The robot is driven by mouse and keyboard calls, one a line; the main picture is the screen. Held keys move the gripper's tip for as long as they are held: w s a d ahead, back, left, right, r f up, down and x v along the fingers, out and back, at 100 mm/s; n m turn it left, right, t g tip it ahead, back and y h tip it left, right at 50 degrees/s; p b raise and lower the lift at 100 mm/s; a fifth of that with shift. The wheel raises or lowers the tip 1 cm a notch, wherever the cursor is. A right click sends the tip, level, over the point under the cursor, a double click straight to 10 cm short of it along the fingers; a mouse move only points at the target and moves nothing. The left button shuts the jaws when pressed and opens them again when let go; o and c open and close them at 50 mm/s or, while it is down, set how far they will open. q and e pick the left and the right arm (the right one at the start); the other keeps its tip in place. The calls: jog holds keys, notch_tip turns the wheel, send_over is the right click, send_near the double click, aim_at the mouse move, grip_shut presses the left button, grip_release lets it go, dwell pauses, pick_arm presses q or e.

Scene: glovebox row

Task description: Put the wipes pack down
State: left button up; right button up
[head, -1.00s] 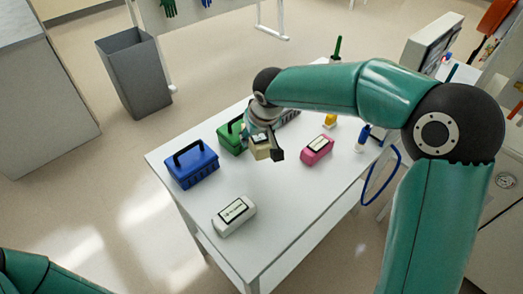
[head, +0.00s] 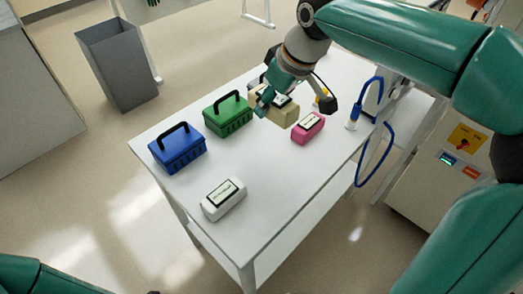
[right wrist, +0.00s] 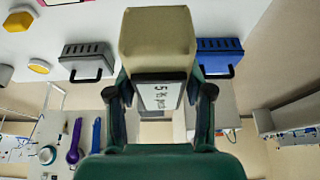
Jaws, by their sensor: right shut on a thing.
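My right gripper (head: 297,107) is shut on a beige pack (head: 283,111) with a dark-framed white label, which I take to be the wipes pack. It is over the back part of the white table (head: 255,180), between the green box and the pink pack. In the right wrist view the beige pack (right wrist: 158,42) sits between the two fingers of the right gripper (right wrist: 160,92), its label facing the camera. I cannot tell whether its underside touches the table. My left gripper is out of view.
A green box (head: 229,117) and a blue box (head: 178,152), both with handles, stand left of the beige pack. A pink pack (head: 308,129) lies close on its right. A white pack (head: 223,200) lies at the front. The table's middle is clear.

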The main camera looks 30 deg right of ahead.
aim_at(266, 161)
notch_tip(266, 161, down, 18)
jog(key=shift+f+b, duration=0.1)
jog(key=shift+b, duration=0.65)
jog(key=shift+f, duration=0.15)
jog(key=o, duration=1.2)
jog(key=shift+o, duration=0.2)
jog(key=shift+r, duration=0.2)
jog(key=shift+r, duration=0.2)
jog(key=v, duration=1.1)
jog(key=shift+r+p, duration=0.3)
jog(key=shift+p, duration=0.05)
jog(key=shift+s, duration=0.1)
